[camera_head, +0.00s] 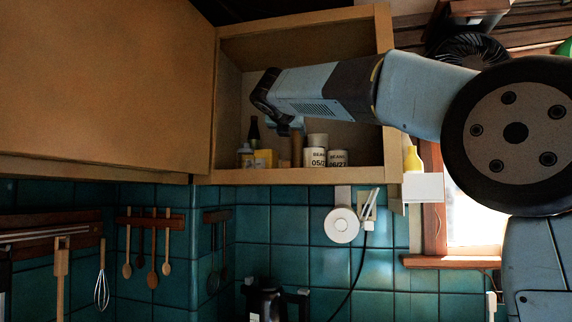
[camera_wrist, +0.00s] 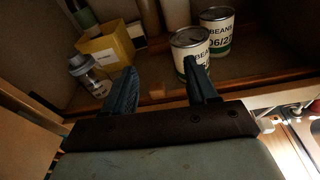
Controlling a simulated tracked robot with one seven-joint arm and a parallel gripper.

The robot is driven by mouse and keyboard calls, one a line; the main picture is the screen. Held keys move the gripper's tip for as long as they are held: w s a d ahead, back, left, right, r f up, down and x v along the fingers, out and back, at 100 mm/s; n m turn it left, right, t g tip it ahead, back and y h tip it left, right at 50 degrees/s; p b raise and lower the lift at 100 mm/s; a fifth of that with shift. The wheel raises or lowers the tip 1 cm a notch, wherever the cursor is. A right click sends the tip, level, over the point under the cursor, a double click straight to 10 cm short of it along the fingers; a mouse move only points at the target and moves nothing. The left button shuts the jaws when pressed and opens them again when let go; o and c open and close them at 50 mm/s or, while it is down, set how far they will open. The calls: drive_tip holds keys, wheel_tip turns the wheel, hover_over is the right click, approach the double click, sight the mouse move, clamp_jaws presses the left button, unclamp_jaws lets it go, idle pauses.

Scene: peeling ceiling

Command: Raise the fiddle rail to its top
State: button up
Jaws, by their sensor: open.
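A light wooden strip (camera_head: 290,176) runs along the front lower edge of the open cabinet and may be the fiddle rail; I cannot tell it apart from the cabinet frame. Part of a wooden front edge shows at the right of the wrist view (camera_wrist: 288,92). My gripper (camera_head: 290,130) is inside the cabinet opening, above the shelf and in front of the goods. In the wrist view my gripper (camera_wrist: 160,64) has its two fingers wide apart with nothing held between them. The right fingertip overlaps a bean can in the picture; contact is unclear. My gripper's body hides the middle of the front edge.
Bean cans (camera_head: 315,157) (camera_wrist: 218,30), a yellow box (camera_head: 263,158) (camera_wrist: 105,47), a small jar (camera_wrist: 85,70) and a dark bottle (camera_head: 254,132) stand on the shelf. A large closed wooden door (camera_head: 100,80) is at the left. Utensils hang on the tiled wall below.

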sight(287, 162)
drive_tip(key=s+a+f+g, duration=0.3)
drive_tip(key=s+a, duration=0.1)
drive_tip(key=shift+n, duration=0.3)
drive_tip(key=x, duration=1.3)
drive_tip(key=shift+w+d+f, duration=0.1)
drive_tip(key=shift+w+f, duration=0.1)
drive_tip(key=shift+w, duration=0.1)
drive_tip(key=shift+c, duration=0.3)
clamp_jaws()
